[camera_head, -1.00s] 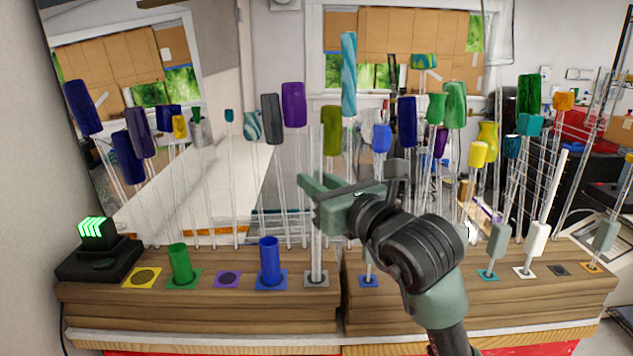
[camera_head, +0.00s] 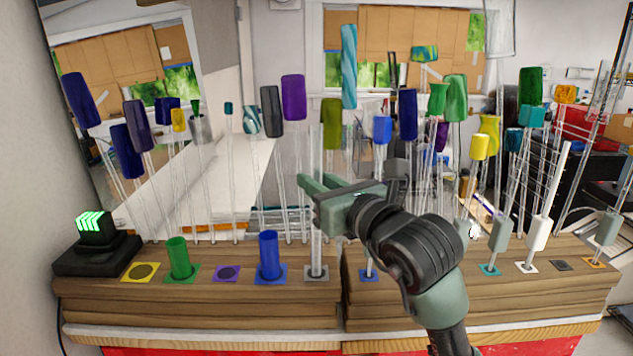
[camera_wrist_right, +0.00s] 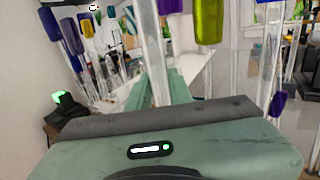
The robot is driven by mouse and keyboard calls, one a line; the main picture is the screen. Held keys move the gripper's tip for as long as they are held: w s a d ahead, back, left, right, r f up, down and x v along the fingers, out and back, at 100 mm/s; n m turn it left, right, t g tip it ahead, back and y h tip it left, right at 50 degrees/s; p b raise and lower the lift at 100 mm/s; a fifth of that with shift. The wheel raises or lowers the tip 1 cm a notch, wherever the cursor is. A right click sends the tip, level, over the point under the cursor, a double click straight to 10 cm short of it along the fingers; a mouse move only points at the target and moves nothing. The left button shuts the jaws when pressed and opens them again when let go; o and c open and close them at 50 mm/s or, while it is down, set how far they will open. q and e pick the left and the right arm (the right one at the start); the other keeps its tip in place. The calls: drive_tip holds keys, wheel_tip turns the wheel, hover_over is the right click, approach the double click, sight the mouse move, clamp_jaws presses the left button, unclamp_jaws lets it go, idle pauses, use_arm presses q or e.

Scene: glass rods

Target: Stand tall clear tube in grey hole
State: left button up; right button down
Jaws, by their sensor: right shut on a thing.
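The tall clear tube (camera_head: 316,240) stands upright. Its lower end meets the grey square plate (camera_head: 316,272) in the front row, over the grey hole; how deep it sits I cannot tell. My right gripper (camera_head: 317,190) is shut on the tube around its middle, well above the plate. In the right wrist view the tube (camera_wrist_right: 155,60) rises between the green fingers (camera_wrist_right: 160,92). The tube covers the hole itself. My left gripper is not in view.
Beside the grey plate stands a blue tube (camera_head: 269,256), and farther left a green tube (camera_head: 179,259). Several thin glass rods with coloured blocks, such as a purple one (camera_head: 293,97), rise close behind. A black device with green lights (camera_head: 90,224) sits at the left end.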

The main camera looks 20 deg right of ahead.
drive_tip(key=shift+f, duration=0.15)
drive_tip(key=c, duration=1.2)
unclamp_jaws()
drive_tip(key=b+v, duration=0.3)
drive_tip(key=v, duration=0.5)
drive_tip(key=shift+b, duration=0.4)
